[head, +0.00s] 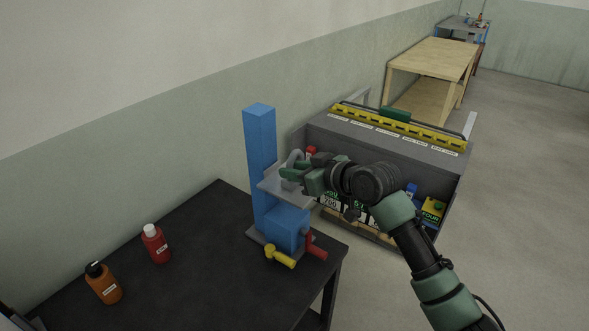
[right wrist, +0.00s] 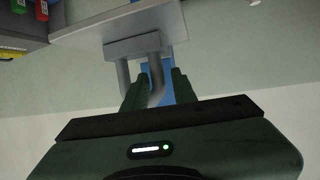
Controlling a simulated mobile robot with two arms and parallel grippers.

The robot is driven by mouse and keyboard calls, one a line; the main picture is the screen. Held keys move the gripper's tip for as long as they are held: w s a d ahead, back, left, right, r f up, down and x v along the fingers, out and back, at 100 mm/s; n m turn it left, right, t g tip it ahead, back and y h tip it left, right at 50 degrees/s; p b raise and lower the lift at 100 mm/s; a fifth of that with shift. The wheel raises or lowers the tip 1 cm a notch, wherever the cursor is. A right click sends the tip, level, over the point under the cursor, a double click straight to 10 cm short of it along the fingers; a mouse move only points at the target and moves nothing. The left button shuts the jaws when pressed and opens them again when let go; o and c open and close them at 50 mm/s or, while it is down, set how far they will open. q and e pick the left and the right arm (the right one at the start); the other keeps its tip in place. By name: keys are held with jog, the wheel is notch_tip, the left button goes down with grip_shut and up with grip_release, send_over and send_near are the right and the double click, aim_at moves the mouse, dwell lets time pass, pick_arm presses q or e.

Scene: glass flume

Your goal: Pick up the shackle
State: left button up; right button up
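The shackle (head: 294,159) is a grey curved piece on the small grey platform (head: 284,192) of a blue column stand (head: 260,140). In the right wrist view the shackle (right wrist: 155,80) shows two grey legs rising from a grey block (right wrist: 133,47) on the platform. My right gripper (head: 298,174) is at the shackle. In the right wrist view its green fingers (right wrist: 160,90) stand on either side of one leg, with a gap visible beside the right finger. The other leg is outside the left finger. The fingertips are partly hidden. My left gripper is not in view.
The stand is on a black table (head: 200,245) with a red bottle (head: 156,245) and an orange bottle (head: 103,284). A grey bin unit (head: 400,150) stands behind my right arm.

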jog(key=x, duration=0.1)
jog(key=p+x, duration=0.1)
jog(key=x, duration=0.1)
jog(key=p+x, duration=0.1)
jog(key=shift+w+a+r, duration=0.15)
jog(key=shift+w, duration=0.25)
jog(key=shift+w+a, duration=0.15)
jog(key=shift+c, duration=0.4)
grip_shut()
dwell(0.6)
